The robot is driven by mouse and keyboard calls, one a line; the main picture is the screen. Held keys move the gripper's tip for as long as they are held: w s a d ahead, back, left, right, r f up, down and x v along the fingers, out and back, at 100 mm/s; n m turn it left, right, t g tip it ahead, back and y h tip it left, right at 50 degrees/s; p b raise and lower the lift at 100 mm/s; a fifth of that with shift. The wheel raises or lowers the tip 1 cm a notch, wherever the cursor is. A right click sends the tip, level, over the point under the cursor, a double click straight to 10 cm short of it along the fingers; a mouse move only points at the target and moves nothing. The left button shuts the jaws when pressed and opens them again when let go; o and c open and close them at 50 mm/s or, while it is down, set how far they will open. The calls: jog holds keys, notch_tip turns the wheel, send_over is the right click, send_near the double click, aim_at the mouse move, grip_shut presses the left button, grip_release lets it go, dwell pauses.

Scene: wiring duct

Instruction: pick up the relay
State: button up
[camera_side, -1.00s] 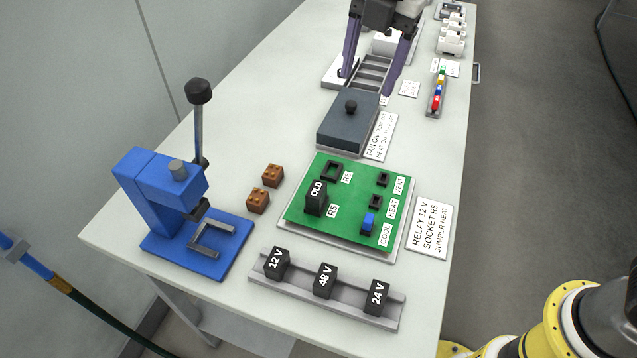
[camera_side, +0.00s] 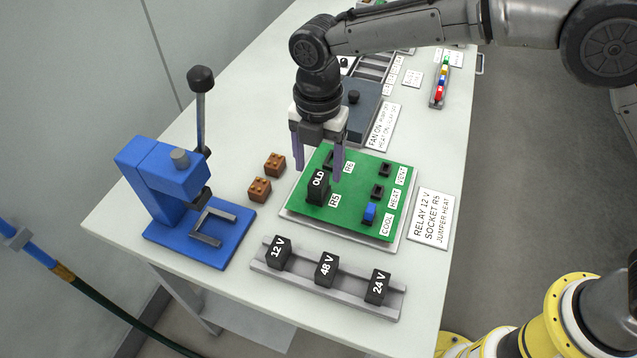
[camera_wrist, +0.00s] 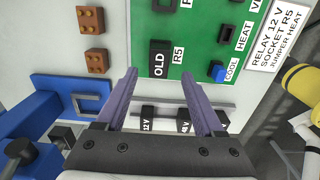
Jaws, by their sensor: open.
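My gripper (camera_side: 318,174) is open and empty, its two purple fingers pointing down over the green board (camera_side: 355,222). The black relay marked OLD (camera_side: 317,188) stands on the board beside the R5 label, just below and in front of the fingers. In the wrist view the OLD relay (camera_wrist: 159,59) shows beyond the fingertips. Three black relays stand in a grey rail in front of the board: 12 V (camera_side: 278,252), 48 V (camera_side: 326,270) and 24 V (camera_side: 377,287). In the wrist view the 12 V relay (camera_wrist: 147,122) shows between the fingers; the 24 V is largely hidden.
A blue lever press (camera_side: 165,185) stands left, with two brown blocks (camera_side: 260,189) beside the board. A card (camera_side: 430,218) reads RELAY 12 V, SOCKET R5, JUMPER HEAT. A blue jumper (camera_side: 369,212) sits by COOL. A dark lidded box (camera_side: 365,112) stands behind the board.

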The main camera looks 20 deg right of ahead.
aim_at(319, 178)
jog(key=shift+w+d+f, duration=0.1)
jog(key=shift+w+f, duration=0.05)
jog(key=shift+f, duration=1.2)
jog(key=shift+w+d+f, duration=0.1)
jog(key=shift+f, duration=1.2)
grip_shut()
